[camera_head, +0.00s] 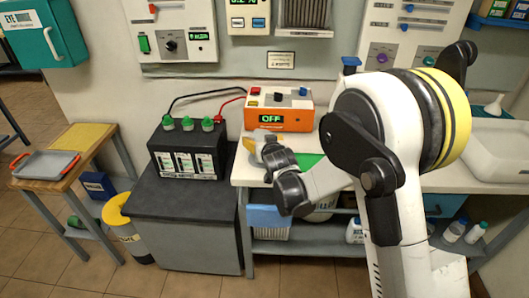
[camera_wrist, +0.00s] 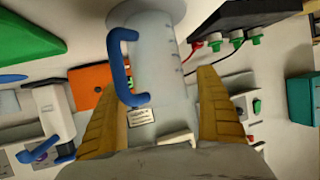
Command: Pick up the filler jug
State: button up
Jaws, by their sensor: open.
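The filler jug (camera_wrist: 160,55) is a pale, translucent vessel with a blue handle and measuring marks, in the upper middle of the wrist view. My gripper (camera_wrist: 158,80) is open, with one yellow-brown finger on each side of the jug's lower part in that view. The blue handle lies near the left finger. I cannot tell whether either finger touches the jug. In the head view, my gripper (camera_head: 251,146) is over the left end of the white bench, in front of the orange charger. I cannot make out the jug there; my gripper and wrist may hide it.
A black battery (camera_head: 187,150) with green caps stands on a dark cabinet (camera_head: 190,195) to the left. The orange charger (camera_head: 278,110), reading OFF, stands behind my gripper. A green mat (camera_head: 311,160) lies on the white bench (camera_head: 240,176). A side table (camera_head: 88,146) bears a grey tray.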

jog(key=c, duration=1.3)
jog(key=shift+r, duration=0.1)
